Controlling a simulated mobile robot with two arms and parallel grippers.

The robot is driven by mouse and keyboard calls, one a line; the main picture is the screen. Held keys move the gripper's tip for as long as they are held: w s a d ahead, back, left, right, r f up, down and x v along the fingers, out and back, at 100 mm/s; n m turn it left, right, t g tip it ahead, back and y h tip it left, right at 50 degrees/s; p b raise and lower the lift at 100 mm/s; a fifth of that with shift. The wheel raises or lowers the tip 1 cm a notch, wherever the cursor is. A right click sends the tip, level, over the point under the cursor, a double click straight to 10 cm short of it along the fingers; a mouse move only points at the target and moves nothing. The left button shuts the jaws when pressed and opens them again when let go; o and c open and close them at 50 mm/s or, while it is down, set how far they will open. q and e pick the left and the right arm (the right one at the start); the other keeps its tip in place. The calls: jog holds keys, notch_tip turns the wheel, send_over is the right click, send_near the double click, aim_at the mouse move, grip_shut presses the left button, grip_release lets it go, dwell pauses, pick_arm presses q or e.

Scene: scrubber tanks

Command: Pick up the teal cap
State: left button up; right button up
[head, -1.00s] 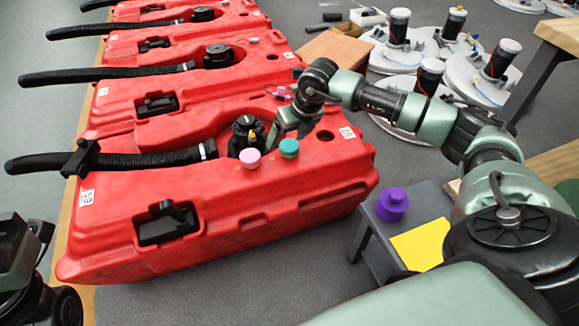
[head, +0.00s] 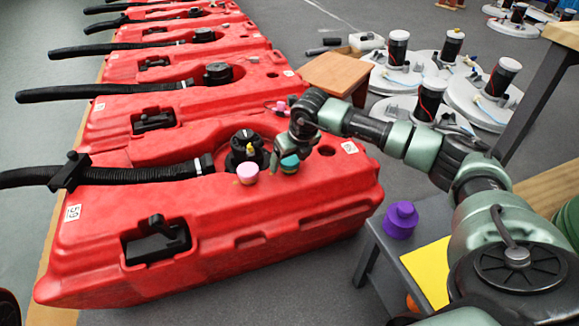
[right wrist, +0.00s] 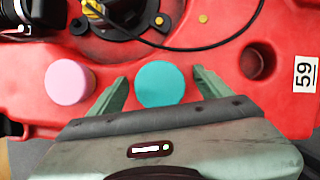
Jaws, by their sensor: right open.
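The teal cap (head: 290,162) sits on the front red tank (head: 300,205), partly hidden by my right gripper (head: 281,158) in the head view. In the right wrist view the teal cap (right wrist: 163,84) shows as a round disc between the two open fingers of my right gripper (right wrist: 160,80). Gaps show on both sides of it, and the jaws are empty. The pink cap (head: 247,173) stands just left of it; it also shows in the right wrist view (right wrist: 69,82), outside the left finger. My left gripper is not in view.
A black fitting (head: 246,150) with a hose rises behind the pink cap. A dark hole (right wrist: 257,61) lies right of the teal cap. A purple cap (head: 401,220) and a yellow sheet (head: 432,268) lie on a grey stand at right. More red tanks stand behind.

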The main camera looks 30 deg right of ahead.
jog(key=c, duration=1.4)
jog(key=shift+c, duration=0.2)
